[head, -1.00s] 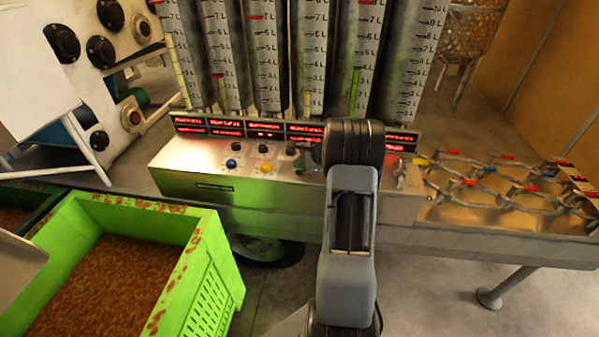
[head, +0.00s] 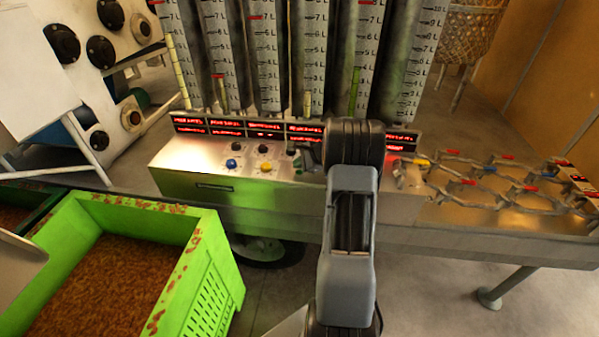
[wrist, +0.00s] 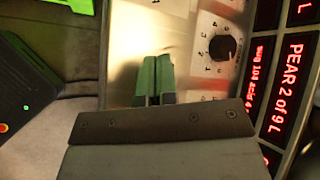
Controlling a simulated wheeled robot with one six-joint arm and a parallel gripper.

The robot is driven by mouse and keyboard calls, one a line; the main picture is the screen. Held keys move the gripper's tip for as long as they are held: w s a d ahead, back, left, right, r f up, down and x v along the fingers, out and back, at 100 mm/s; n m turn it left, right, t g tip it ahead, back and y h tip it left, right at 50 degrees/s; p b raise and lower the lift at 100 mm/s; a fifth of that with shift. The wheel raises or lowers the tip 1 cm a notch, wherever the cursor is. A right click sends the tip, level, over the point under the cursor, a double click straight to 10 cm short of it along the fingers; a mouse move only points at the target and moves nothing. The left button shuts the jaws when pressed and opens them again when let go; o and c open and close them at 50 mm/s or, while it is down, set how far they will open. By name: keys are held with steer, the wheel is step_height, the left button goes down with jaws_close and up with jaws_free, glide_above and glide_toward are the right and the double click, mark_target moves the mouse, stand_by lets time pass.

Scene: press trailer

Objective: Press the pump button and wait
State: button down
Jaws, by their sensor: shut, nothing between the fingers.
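A metal control panel (head: 190,160) stands below a row of tall measuring tubes. It carries a blue button (head: 232,163) and a yellow button (head: 265,167), each with a dark knob above it. My gripper (head: 303,163) is at the panel just right of the yellow button, partly hidden by my arm. In the wrist view my green gripper fingers (wrist: 153,82) are together and empty, pointing at the panel face. A numbered dial knob (wrist: 222,48) is beside them. Whatever lies under the fingertips is hidden, so I cannot tell whether they touch a button.
Red-lit displays (head: 250,128) line the back of the panel; one reads "PEAR 2 of 9 L" (wrist: 289,85) in the wrist view. The tubes (head: 265,60) rise behind. A green crate (head: 215,260) of brown material stands front left. A metal rack (head: 500,185) is right.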

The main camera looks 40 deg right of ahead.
mark_target(299, 172)
steer(key=shift+f, duration=0.2)
steer(key=shift+f+b, duration=0.2)
steer(key=shift+b, duration=0.3)
steer(key=shift+f+b, duration=0.4)
stand_by(0.6)
steer(key=shift+r, duration=0.15)
steer(key=shift+r+p, duration=0.5)
steer(key=shift+r, duration=0.15)
steer(key=shift+r, duration=0.1)
steer(key=shift+r+p, duration=1.7)
steer(key=shift+r, duration=0.7)
